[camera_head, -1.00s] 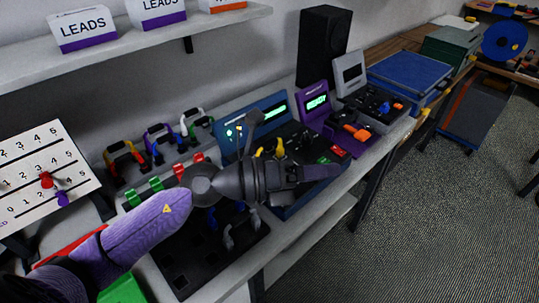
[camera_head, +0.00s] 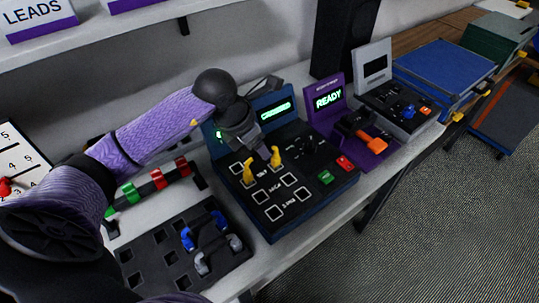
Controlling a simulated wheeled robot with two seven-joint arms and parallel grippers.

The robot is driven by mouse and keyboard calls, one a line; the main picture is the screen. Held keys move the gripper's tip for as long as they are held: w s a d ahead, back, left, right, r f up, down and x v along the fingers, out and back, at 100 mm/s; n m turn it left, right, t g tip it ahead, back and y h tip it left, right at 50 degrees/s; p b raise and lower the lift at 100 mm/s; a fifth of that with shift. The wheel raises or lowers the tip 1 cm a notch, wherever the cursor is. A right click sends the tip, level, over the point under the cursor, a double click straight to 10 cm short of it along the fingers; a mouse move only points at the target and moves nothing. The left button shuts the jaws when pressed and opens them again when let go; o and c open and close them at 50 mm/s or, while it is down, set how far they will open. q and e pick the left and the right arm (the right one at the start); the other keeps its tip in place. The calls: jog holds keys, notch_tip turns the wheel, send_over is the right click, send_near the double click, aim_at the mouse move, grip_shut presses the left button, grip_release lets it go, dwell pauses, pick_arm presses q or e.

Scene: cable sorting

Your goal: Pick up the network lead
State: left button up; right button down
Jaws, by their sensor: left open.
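A lead with yellow ends (camera_head: 248,172) stands on the blue tester (camera_head: 272,232); its middle is hidden behind my gripper. A blue-ended lead (camera_head: 187,238) and a grey-ended lead (camera_head: 202,264) sit in the black tray (camera_head: 150,262) with square holes. I cannot tell from looks which is the network lead. My left gripper (camera_head: 264,152) is open and points down over the blue tester, with its fingertips close by the yellow-ended lead. Whether they touch it is unclear. My right gripper is not in view.
A purple tester (camera_head: 330,98) reading READY and a grey tester (camera_head: 374,58) stand to the right, with an orange-ended lead (camera_head: 374,144) on the purple one. A red, green and black striped bar (camera_head: 157,180) lies behind the tray. A shelf (camera_head: 130,38) hangs above.

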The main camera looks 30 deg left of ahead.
pick_arm(q)
jog(key=b+x, duration=0.1)
jog(key=x, duration=0.6)
jog(key=shift+a+f, duration=0.2)
jog(key=shift+f, duration=0.05)
jog(key=shift+c, duration=0.3)
grip_shut()
